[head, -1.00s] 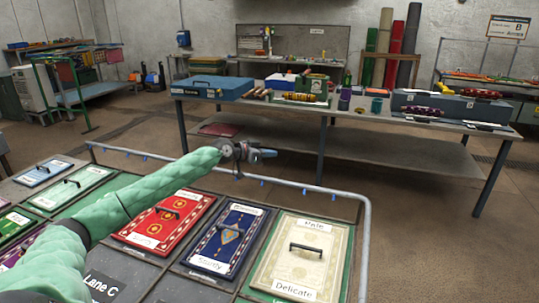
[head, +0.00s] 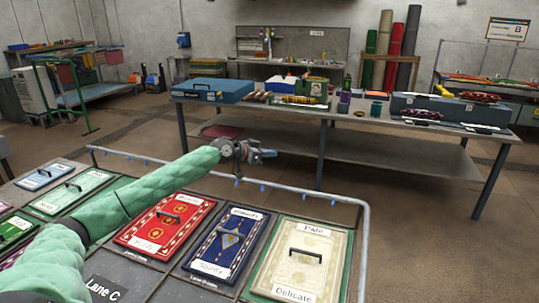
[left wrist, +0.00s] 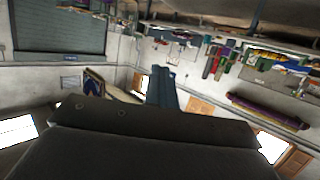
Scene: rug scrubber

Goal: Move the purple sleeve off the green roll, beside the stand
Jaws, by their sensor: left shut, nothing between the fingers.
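A small purple cylinder (head: 344,102), which may be the sleeve, stands on the far workbench. A slim green upright thing (head: 347,82) shows just above and behind it. I cannot tell whether the purple piece is around the green one or in front of it. I cannot pick out the stand for certain. My left gripper (head: 264,154) is shut and empty, held out over the far rail of the panel bed, well short of the workbench. In the left wrist view its blue-grey fingers (left wrist: 163,88) point into the tilted room. My right gripper is not in view.
The workbench (head: 300,118) carries a blue case (head: 215,90), a long grey-blue box (head: 450,108) and small items. Tall rolls (head: 395,48) lean at the wall behind. A railed bed of labelled panels (head: 300,258) lies in front of me. Open floor (head: 420,235) is at the right.

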